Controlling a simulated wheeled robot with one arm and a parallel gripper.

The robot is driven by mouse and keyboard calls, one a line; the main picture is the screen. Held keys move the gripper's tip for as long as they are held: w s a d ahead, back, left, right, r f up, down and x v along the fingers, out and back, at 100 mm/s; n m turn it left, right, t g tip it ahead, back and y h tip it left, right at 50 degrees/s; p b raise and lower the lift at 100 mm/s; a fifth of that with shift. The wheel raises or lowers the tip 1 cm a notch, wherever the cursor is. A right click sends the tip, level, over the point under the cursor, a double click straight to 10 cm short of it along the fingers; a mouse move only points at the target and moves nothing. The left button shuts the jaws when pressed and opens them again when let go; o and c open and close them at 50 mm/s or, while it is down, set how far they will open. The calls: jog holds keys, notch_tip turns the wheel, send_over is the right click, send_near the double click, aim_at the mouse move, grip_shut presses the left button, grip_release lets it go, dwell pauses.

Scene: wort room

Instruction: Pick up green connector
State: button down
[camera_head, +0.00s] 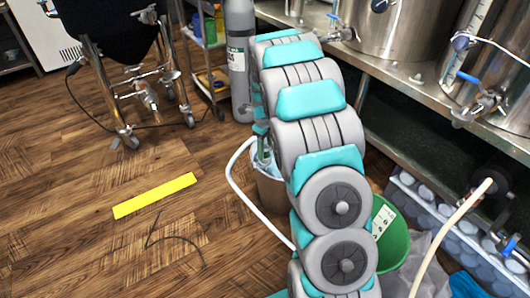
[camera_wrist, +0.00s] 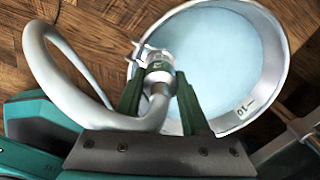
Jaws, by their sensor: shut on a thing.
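The green connector (camera_wrist: 160,68) shows in the wrist view as a pale metallic fitting with a green band and small prongs at its far end. It sits on the end of a thick whitish hose (camera_wrist: 75,75). My gripper (camera_wrist: 160,86) is shut on the connector, with one dark green finger on each side of it. The connector is at the near left rim of a bucket (camera_wrist: 268,95) with pale blue contents; I cannot tell whether it touches the rim. In the head view my arm largely hides the gripper, and the connector cannot be made out there.
In the head view the bucket (camera_head: 271,192) stands on the wood floor beside my arm, with the hose (camera_head: 233,178) looping left. A green bucket (camera_head: 393,245) and steel bench (camera_head: 425,90) are at right. A grey cylinder (camera_head: 240,60) stands behind. Floor around the yellow strip (camera_head: 155,195) is mostly clear.

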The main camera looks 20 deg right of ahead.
jog(key=shift+r, duration=0.1)
jog(key=shift+r, duration=1.35)
jog(key=s+d+r+p, duration=0.1)
jog(key=s+d+r, duration=0.1)
jog(key=s, duration=1.4)
jog(key=shift+p, duration=0.3)
jog(key=shift+w+d+r, duration=0.1)
notch_tip(320, 180, up, 4)
jog(key=shift+r+p, duration=0.2)
jog(key=shift+p, duration=1)
